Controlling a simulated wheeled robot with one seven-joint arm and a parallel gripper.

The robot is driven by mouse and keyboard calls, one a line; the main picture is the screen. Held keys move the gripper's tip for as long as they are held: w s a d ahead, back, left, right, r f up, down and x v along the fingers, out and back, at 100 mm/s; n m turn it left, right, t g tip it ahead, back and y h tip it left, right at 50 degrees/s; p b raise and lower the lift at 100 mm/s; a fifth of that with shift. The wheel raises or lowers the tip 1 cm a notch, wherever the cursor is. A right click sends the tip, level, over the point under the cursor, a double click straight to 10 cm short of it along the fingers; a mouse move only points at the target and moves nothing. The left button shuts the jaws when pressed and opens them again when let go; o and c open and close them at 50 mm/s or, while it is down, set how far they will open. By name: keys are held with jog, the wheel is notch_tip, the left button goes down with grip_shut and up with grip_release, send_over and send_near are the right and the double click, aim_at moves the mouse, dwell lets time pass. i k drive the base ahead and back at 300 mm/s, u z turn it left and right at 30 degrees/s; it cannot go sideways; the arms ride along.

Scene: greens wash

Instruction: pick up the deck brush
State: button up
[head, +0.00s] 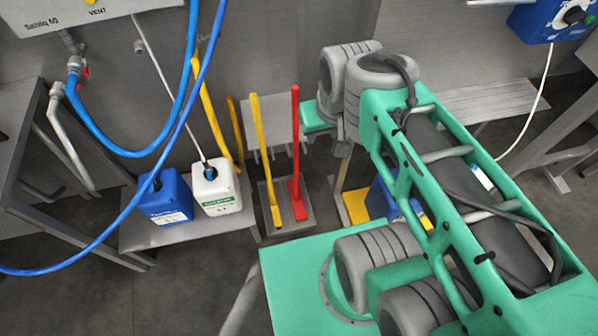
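Two long-handled tools stand upright in a grey floor holder (268,222) near the wall, in the middle of the head view. One has a yellow handle (259,145) and a narrow yellow foot. The other has a red handle (296,130) and a wider red block at its foot. I cannot tell for certain which is the deck brush, as the bristles do not show clearly. My green and grey arm fills the right side, with its far part to the right of the red handle. My gripper's fingers do not show.
A blue jug (165,200) and a white jug (216,188) stand on a low grey shelf (140,233) left of the tools. A blue hose (125,153) hangs at the left. A grey slatted bench (485,102) stands behind my arm. Dark floor shows at lower left.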

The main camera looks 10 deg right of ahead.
aim_at(297, 199)
jog(key=u, duration=0.4)
jog(key=k, duration=1.1)
jog(key=u, duration=1.35)
jog(key=i, duration=0.6)
jog(key=z, duration=0.95)
jog(key=i, duration=0.95)
jog(key=z, duration=0.25)
